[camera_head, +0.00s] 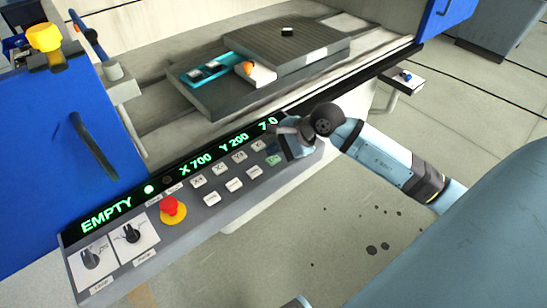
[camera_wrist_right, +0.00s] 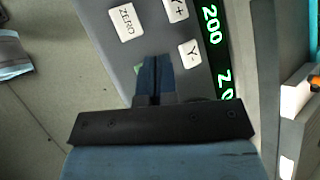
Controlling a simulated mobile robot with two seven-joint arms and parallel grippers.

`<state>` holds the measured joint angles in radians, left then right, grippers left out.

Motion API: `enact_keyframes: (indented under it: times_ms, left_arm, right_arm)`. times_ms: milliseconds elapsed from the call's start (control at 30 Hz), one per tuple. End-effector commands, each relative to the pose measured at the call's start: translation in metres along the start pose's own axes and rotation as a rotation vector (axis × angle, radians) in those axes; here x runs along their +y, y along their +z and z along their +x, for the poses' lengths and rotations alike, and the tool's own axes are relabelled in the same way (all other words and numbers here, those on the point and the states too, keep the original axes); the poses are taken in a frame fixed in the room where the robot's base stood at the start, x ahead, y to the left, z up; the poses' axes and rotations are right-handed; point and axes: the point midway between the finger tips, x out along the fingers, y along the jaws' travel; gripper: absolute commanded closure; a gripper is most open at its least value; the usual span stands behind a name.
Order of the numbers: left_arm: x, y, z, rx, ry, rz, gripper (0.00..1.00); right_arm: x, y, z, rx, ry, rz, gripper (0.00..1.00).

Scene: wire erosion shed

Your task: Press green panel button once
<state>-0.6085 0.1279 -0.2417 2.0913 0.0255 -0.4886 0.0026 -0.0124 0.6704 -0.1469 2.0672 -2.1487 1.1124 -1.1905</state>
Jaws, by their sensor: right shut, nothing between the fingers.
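The green panel button (camera_head: 274,160) is at the right end of the slanted control panel (camera_head: 215,208). In the right wrist view a small edge of the green button (camera_wrist_right: 138,69) shows beside my fingers, which hide the rest. My right gripper (camera_head: 287,150) is at the panel's right end, just beside the green button. Its shut, empty fingers (camera_wrist_right: 155,62) point at the panel in the wrist view. I cannot tell whether the fingertips touch the button. My left gripper is not in view.
White buttons (camera_head: 234,185) and a red emergency knob (camera_head: 171,208) share the panel with two rotary dials. Its display reads EMPTY, X 700, Y 200. Behind is the machine bed with a dark plate (camera_head: 300,45) and a teal tray (camera_head: 207,70). A blue door (camera_head: 60,140) stands left.

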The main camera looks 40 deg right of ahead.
Motion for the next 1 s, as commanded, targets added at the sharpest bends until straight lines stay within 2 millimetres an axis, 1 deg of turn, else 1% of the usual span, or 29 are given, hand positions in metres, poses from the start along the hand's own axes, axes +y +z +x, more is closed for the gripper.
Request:
enact_keyframes:
  times_ms: [533,1000]
  left_arm:
    - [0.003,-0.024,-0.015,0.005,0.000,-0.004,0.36]
    - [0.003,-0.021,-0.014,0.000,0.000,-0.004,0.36]
  right_arm:
    - [-0.025,0.024,-0.034,0.001,-0.001,-0.002,1.00]
    - [-0.025,0.025,-0.035,0.000,0.000,0.000,1.00]
